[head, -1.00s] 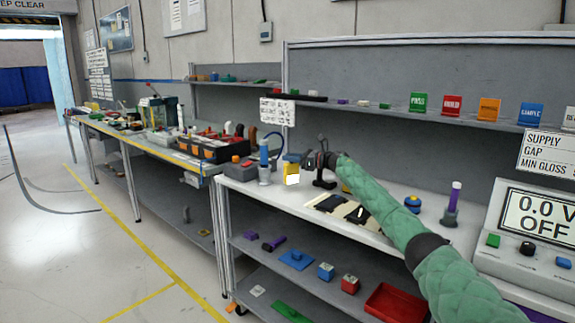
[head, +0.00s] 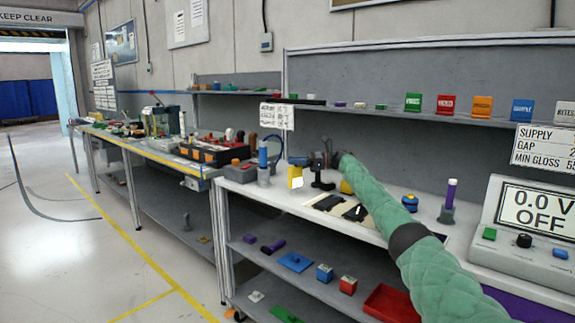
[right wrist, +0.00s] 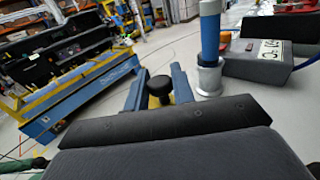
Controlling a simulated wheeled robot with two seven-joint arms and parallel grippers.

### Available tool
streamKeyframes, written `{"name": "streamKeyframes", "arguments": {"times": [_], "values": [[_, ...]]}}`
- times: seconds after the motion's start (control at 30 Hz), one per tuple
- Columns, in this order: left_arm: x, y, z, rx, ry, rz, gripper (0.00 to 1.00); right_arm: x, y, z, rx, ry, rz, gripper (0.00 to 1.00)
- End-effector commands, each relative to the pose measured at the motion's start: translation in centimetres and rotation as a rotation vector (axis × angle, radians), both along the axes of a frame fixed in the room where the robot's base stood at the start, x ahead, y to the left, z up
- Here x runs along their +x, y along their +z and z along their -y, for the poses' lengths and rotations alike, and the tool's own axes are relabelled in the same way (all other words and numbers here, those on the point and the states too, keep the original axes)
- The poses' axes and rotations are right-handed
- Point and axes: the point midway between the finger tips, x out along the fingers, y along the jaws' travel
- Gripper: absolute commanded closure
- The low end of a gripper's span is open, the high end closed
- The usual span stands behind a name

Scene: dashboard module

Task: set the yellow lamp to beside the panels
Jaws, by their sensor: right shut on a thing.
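The yellow lamp (head: 295,171) has a pale lit lower face and is at the left part of the near workbench. My right gripper (head: 309,160) reaches it from the right and is shut on it. In the right wrist view, a black round knob (right wrist: 160,87) and a bit of yellow show between the blue fingers. I cannot tell whether the lamp touches the bench. The dark and cream panels (head: 341,207) lie flat on the bench, right of the lamp and nearer to me. My left gripper is not in view.
A blue cylinder on a grey base (head: 263,165) stands just left of the lamp. A black stand (head: 322,180) is close on its right. Another yellow thing (head: 346,187) is partly hidden by my arm. A blue round item (head: 410,203) sits farther right.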

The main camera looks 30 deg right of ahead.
Motion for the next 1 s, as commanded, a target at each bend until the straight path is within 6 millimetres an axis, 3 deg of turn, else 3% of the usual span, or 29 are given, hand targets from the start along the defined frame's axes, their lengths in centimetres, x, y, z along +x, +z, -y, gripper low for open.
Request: {"name": "streamKeyframes", "arguments": {"times": [0.47,0.5,0.6,1.0], "values": [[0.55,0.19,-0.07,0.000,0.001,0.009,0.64,-0.46,0.43,0.68,0.001,0.007,0.005,1.00],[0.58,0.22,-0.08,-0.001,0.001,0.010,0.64,-0.46,0.42,0.68,0.001,0.007,0.005,0.73],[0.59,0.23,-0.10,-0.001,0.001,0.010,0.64,-0.44,0.36,0.63,0.001,0.008,0.003,0.57],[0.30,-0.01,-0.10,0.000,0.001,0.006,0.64,-0.64,0.10,0.86,0.000,0.010,0.001,0.57]]}}
